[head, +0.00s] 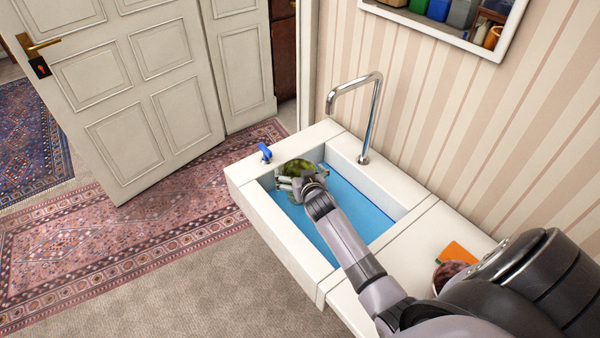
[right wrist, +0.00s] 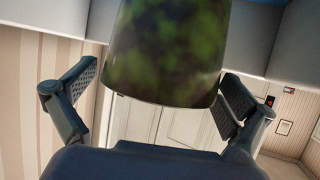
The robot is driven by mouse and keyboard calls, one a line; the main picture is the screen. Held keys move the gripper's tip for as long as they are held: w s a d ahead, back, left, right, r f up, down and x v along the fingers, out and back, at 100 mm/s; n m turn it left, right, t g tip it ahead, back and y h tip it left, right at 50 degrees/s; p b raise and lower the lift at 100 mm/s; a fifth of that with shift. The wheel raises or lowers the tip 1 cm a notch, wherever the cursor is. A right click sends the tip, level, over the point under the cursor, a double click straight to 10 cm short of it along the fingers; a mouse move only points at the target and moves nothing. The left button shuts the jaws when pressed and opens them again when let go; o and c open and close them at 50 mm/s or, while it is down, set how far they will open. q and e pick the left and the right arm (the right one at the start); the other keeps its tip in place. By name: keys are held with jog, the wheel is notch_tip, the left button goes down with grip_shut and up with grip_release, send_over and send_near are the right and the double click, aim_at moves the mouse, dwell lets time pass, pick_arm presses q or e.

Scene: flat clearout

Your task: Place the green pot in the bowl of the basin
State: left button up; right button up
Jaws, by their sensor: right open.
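The green pot (head: 297,167), mottled dark and light green, is inside the bowl of the white basin (head: 282,233), at its far-left end. The bowl has a blue floor (head: 352,207). My right gripper (head: 297,184) reaches down into the bowl, just on the near side of the pot, and partly hides it. In the right wrist view the pot (right wrist: 168,50) stands between two spread fingers, with a gap visible on each side. My right gripper is open. Whether the pot's base touches the bowl floor is hidden. My left gripper is out of view.
A chrome tap (head: 371,120) arches behind the basin. A small blue item (head: 265,152) is on the far-left rim. An orange thing (head: 459,255) and a dark reddish round thing (head: 447,272) lie on the counter (head: 420,245) at right, near my arm.

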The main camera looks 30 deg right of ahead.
jog(key=shift+r, duration=0.25)
jog(key=shift+s+a, duration=0.1)
jog(key=shift+s, duration=0.15)
jog(key=v, duration=1.1)
jog(key=shift+s, duration=0.25)
jog(key=shift+r, duration=0.1)
